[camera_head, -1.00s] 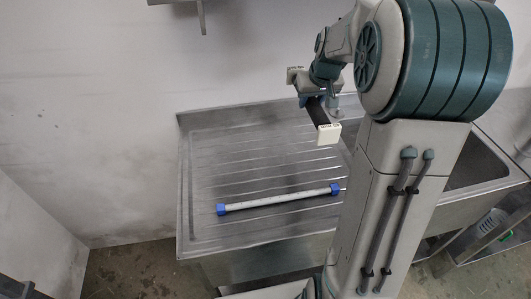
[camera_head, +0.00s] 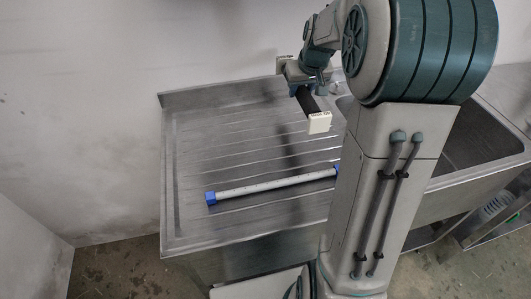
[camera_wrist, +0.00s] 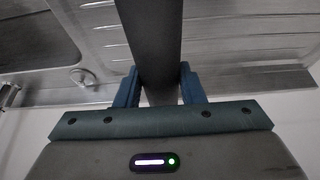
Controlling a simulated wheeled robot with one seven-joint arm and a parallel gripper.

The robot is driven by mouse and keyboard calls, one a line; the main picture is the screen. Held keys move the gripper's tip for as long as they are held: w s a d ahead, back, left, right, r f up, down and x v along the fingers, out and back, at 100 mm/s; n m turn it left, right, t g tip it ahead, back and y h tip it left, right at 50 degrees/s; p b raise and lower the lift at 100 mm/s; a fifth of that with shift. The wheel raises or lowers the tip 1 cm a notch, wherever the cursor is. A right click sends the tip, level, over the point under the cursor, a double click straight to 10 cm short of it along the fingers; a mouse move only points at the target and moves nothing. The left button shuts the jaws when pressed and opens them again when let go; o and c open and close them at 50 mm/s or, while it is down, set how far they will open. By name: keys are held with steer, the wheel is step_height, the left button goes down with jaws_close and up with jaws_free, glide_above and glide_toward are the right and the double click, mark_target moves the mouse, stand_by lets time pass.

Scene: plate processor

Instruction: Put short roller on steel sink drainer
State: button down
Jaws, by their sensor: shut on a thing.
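The short roller has a dark cylinder (camera_head: 308,103) and a white block-like end (camera_head: 319,122). My gripper (camera_head: 300,88) is shut on it and holds it above the steel sink drainer (camera_head: 190,232), near its right side. In the wrist view the dark roller (camera_wrist: 157,40) runs between the two blue fingers of my gripper (camera_wrist: 158,85). The roller is tilted in the head view. It appears clear of the drainer surface, but its exact height is hard to tell.
A longer pale roller with blue ends (camera_head: 270,187) lies on the drainer's front half. The sink basin (camera_head: 470,150) is to the right, partly hidden behind my arm. A wall stands behind. The drainer's ribbed left and middle area is free.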

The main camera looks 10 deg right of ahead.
steer(key=a+f, duration=0.2)
steer(key=a, duration=0.1)
steer(key=a+f+p, duration=0.1)
steer(key=a+f, duration=0.1)
steer(key=a, duration=0.2)
steer(key=s+a+f, duration=0.1)
steer(key=a+f, duration=0.2)
steer(key=a, duration=0.1)
steer(key=shift+a, duration=0.2)
steer(key=shift+a+f, duration=0.1)
steer(key=shift+f, duration=0.1)
steer(key=shift+f+p, duration=0.5)
steer(key=shift+f, duration=1.45)
steer(key=shift+f, duration=0.1)
steer(key=c, duration=0.9)
jaws_free()
steer(key=shift+c, duration=0.2)
